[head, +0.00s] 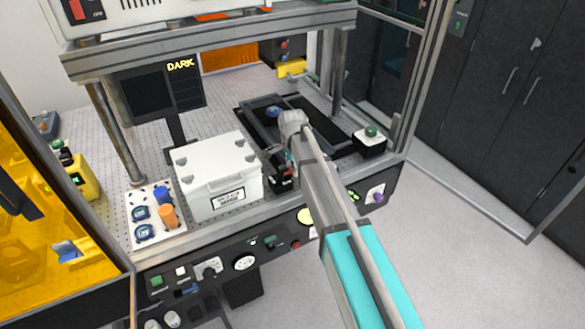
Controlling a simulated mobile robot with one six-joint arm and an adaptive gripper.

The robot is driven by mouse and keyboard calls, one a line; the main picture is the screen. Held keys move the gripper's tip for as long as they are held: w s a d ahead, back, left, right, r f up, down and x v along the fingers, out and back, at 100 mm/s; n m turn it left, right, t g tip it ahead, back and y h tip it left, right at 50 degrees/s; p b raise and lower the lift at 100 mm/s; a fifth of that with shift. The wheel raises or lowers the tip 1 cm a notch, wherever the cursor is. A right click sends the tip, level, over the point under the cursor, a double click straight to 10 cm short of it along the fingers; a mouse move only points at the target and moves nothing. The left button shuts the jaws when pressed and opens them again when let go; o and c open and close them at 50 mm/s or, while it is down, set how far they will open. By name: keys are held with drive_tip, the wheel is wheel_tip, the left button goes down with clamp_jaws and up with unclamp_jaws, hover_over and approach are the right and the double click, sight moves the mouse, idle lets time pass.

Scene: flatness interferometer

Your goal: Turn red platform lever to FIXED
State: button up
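My arm reaches in from the lower right over the front of the instrument bench. My gripper (272,152) is small and partly hidden by my own wrist, just right of the white box. Its fingers cannot be made out clearly. A small red part (290,172), which may be the red platform lever, shows on a dark block (283,184) close below my gripper, at the front of the dark platform (335,134). I cannot tell whether the gripper touches it, and its setting and any FIXED label are not readable.
A white lidded box (217,172) stands left of my gripper. A pad with blue and orange pieces (142,190) lies further left. A green-button box (370,142) is at the right. Metal posts (337,75) and an upper shelf (215,40) frame the bench. A control panel (215,265) runs along the front.

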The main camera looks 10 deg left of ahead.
drive_tip(key=c, duration=0.5)
drive_tip(key=shift+c, duration=0.2)
drive_tip(key=shift+w+n, duration=0.1)
drive_tip(key=shift+n, duration=0.2)
drive_tip(key=n, duration=0.1)
drive_tip(key=w+a+n, duration=0.1)
drive_tip(key=shift+n, duration=0.4)
drive_tip(key=n, duration=0.1)
drive_tip(key=a+n, duration=0.1)
drive_tip(key=n, duration=0.1)
drive_tip(key=shift+w+a+n, duration=0.2)
drive_tip(key=shift+w+n, duration=0.1)
drive_tip(key=a+n, duration=0.1)
drive_tip(key=n, duration=0.1)
drive_tip(key=a+n, duration=0.1)
drive_tip(key=n, duration=0.2)
drive_tip(key=shift+a, duration=0.1)
drive_tip(key=shift+s+a+n, duration=0.1)
drive_tip(key=shift+a+n, duration=0.2)
drive_tip(key=shift+n, duration=0.65)
drive_tip(key=shift+s+a+n, duration=0.15)
drive_tip(key=shift+a+n, duration=0.15)
drive_tip(key=shift+n, duration=0.6)
drive_tip(key=shift+s+a+n, duration=0.1)
drive_tip(key=shift+a+n, duration=0.2)
drive_tip(key=shift+n, duration=0.65)
